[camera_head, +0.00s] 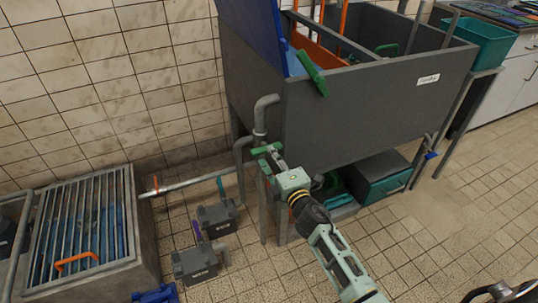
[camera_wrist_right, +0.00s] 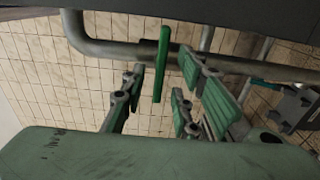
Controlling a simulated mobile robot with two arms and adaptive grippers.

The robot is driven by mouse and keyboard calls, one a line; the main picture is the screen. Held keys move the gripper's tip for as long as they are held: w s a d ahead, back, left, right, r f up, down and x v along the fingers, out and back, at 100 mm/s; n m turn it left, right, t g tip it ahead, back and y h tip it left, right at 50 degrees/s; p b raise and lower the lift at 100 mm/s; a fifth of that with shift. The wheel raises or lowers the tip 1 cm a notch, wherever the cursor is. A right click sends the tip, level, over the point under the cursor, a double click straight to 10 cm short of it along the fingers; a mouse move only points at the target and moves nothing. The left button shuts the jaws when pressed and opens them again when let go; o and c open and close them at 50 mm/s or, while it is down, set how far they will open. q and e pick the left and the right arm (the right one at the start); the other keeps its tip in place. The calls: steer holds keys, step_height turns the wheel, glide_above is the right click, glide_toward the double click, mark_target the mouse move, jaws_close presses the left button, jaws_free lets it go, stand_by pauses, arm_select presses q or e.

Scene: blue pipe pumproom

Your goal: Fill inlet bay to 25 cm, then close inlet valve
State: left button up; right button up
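A big grey tank (camera_head: 375,110) stands on legs, with a blue panel (camera_head: 246,32) and an orange divider (camera_head: 322,55) at its left. I cannot see a water level in it. A grey pipe (camera_head: 263,112) bends down outside its left corner. My right gripper (camera_head: 266,152) is beside this pipe, below the tank. In the right wrist view, a green lever (camera_wrist_right: 162,62) stands upright in front of a grey pipe (camera_wrist_right: 110,48). It appears between the open fingers of my right gripper (camera_wrist_right: 172,100), with gaps on both sides. Whether it is the inlet valve's handle cannot be told. My left gripper is not in view.
A barred basin (camera_head: 128,215) with an orange handle is at the left. Two dark boxes (camera_head: 217,220) (camera_head: 195,263) sit on the floor beside it. A green bar (camera_head: 312,73) crosses the tank's rim. Teal bins stand below and right.

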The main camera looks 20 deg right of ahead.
steer(key=shift+w+a, duration=0.15)
steer(key=shift+w, duration=1.3)
steer(key=shift+c, duration=0.5)
jaws_close()
